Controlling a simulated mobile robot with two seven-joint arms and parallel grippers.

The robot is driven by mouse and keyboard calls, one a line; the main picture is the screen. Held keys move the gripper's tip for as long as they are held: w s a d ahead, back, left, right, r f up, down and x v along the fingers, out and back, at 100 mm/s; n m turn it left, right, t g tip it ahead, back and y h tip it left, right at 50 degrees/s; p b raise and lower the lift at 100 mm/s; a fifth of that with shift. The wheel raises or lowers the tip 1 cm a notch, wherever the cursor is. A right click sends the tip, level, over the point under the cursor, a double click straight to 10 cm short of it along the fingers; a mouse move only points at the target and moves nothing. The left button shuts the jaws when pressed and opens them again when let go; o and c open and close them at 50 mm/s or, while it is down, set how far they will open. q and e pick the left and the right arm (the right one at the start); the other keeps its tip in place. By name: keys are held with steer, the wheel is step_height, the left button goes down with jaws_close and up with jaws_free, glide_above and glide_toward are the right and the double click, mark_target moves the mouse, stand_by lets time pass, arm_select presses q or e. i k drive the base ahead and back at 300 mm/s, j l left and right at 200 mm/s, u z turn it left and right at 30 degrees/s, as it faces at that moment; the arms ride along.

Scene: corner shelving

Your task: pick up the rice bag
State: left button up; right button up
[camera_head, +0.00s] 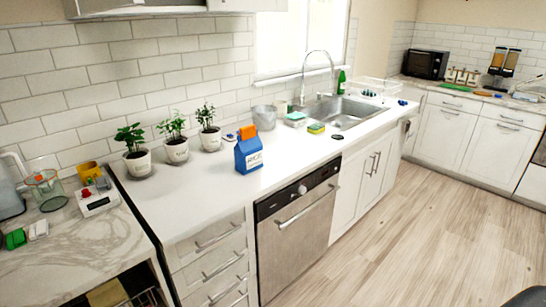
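A blue bag with an orange top and pale lettering (248,153) stands upright on the white counter (200,215), above the left side of the dishwasher. It is the only thing here that looks like a rice bag, and its lettering is too small to read for sure. Nothing touches it from the front. Neither of my grippers can be made out in the head view.
Three potted plants (177,151) stand left of the bag along the wall. A grey bucket (264,117), sponges and the sink (345,112) lie to its right. A scale (97,199) and a glass pitcher (45,190) stand far left. Counter in front of the bag is clear.

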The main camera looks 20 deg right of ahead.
mark_target(248, 154)
steer(key=i+l+z, duration=0.55)
steer(key=i+z, duration=0.3)
steer(key=k, duration=0.05)
